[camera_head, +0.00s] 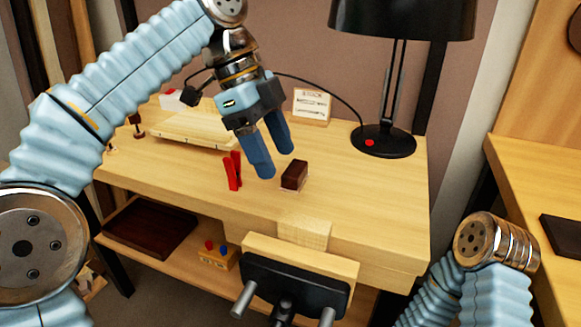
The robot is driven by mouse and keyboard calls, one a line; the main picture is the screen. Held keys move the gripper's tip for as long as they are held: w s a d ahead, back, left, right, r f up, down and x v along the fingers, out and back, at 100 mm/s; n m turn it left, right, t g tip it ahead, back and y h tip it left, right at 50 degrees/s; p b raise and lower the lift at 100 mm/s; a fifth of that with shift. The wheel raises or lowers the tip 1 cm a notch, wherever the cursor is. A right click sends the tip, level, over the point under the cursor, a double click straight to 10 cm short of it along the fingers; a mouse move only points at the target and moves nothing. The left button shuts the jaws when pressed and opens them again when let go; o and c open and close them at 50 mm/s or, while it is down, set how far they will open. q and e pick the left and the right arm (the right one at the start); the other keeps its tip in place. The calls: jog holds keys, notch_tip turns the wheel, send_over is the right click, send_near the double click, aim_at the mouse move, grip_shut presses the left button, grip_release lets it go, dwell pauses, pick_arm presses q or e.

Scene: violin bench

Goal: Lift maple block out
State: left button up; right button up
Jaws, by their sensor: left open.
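A pale wooden block (304,233), which looks like the maple block, stands at the bench's front edge. It sits between the bench and the wooden jaw of a vise (303,263), its top showing above the jaw. Its lower part is hidden, and I cannot tell how tightly it is held. My left gripper (275,160) is open and empty, its blue fingers pointing down above the bench, behind and left of the block. My right arm shows at lower right, but its gripper is out of view.
A dark brown block (294,175) and a red clamp-like tool (232,171) are on the bench near my left fingers. A black lamp (384,141) stands at the back right. A pale board (193,130) lies at the back left. The bench's right front is clear.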

aim_at(303, 221)
pick_arm(q)
jog(key=b+x, duration=0.3)
jog(key=x, duration=1)
jog(key=shift+s+a+f, duration=0.1)
jog(key=shift+c, duration=0.2)
grip_shut()
jog(key=c, duration=0.7)
grip_release()
jog(key=shift+c, duration=1.4)
